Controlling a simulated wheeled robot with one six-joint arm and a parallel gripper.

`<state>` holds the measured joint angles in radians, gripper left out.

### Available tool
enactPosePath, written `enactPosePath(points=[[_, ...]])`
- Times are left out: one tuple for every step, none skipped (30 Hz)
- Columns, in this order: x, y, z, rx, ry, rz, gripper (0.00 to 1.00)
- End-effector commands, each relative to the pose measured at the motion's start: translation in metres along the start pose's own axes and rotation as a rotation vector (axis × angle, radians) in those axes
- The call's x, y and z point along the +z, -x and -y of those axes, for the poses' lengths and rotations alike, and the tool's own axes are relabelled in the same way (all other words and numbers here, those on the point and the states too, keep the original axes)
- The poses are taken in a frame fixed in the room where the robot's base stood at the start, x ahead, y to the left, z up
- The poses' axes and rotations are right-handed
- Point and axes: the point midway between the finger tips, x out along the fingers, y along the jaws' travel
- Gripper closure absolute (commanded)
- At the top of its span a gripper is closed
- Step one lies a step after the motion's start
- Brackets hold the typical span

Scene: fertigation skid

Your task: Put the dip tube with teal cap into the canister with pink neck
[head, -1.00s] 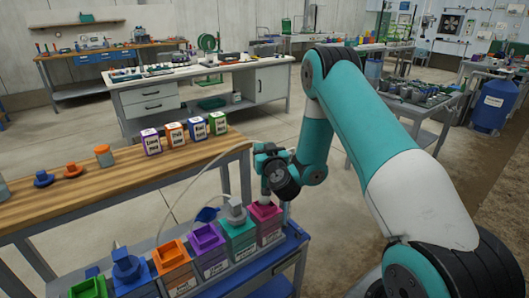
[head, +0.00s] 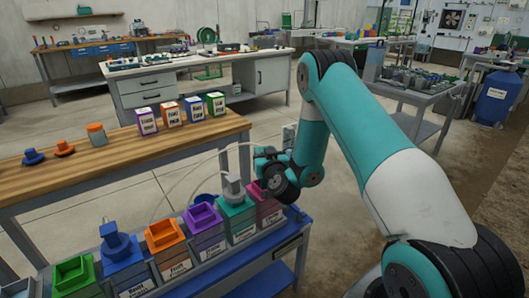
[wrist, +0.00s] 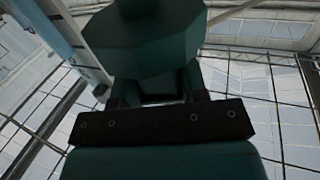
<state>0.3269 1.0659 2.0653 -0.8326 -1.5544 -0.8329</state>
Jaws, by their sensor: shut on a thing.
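In the wrist view my gripper (wrist: 155,100) is shut on a faceted dark teal piece, the dip tube's teal cap (wrist: 145,45). Its tube is not clear there. In the head view the cap and fingertips are hidden or too small to tell apart around my wrist. The canister with pink neck (head: 272,207) stands at the right end of the canister row. My wrist is just above and in front of it, covering part of its neck. I cannot tell whether they touch.
Left of it stand the teal-necked canister (head: 240,222) with a grey cap, then purple (head: 203,218), orange (head: 165,235), blue (head: 122,253) and green (head: 75,272) ones on a blue cart. Pale hoses arch behind. A wooden bench (head: 120,175) with small boxes lies behind left.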

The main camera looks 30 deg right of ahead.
Motion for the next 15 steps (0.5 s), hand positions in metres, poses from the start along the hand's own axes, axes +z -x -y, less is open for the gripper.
enactPosePath(points=[[0.010, 0.000, 0.000, 0.000, 0.000, 0.000, 1.00], [0.013, 0.000, 0.000, 0.000, 0.000, 0.000, 1.00], [0.017, 0.000, 0.000, 0.000, -0.001, 0.000, 1.00], [0.021, 0.000, 0.000, 0.000, -0.001, -0.001, 1.00], [0.024, 0.000, 0.000, 0.000, -0.001, -0.001, 1.00], [0.028, 0.000, 0.000, 0.000, 0.000, -0.001, 1.00], [0.030, 0.000, 0.000, 0.000, 0.000, -0.001, 1.00], [0.033, 0.000, 0.000, 0.000, 0.000, -0.001, 1.00], [0.037, 0.000, 0.000, 0.000, 0.000, -0.001, 1.00], [0.039, 0.000, 0.000, 0.000, 0.000, -0.001, 1.00], [0.041, 0.000, 0.000, 0.000, -0.001, -0.002, 1.00], [0.044, 0.000, 0.000, 0.000, -0.001, -0.002, 1.00], [0.045, 0.000, 0.000, 0.000, -0.001, -0.002, 1.00], [0.047, 0.000, 0.000, 0.000, -0.001, -0.002, 1.00], [0.049, 0.000, 0.000, 0.000, -0.001, -0.002, 1.00]])
